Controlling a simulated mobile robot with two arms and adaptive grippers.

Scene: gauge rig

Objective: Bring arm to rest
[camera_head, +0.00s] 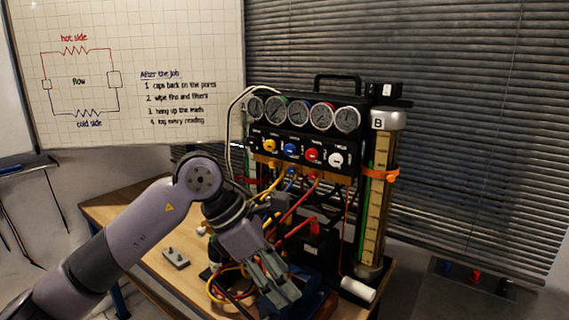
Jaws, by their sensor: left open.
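My left arm comes in from the lower left and reaches over the wooden table (112,213). My left gripper (284,296) is open, with its fingers pointing down in front of the gauge rig (303,130). No object shows between its fingers. The rig is a black unit with a row of round gauges, coloured knobs and hoses. Yellow and red hoses (292,215) hang down behind and beside the gripper. The gripper hides part of the table and the things at the rig's foot. My right gripper is not in view.
A tall cylinder marked B (375,225) stands at the rig's right side. A small grey device (175,258) lies on the table left of the gripper, and a white roll (358,289) lies at the right. The table's left part is clear. A whiteboard (190,50) stands behind.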

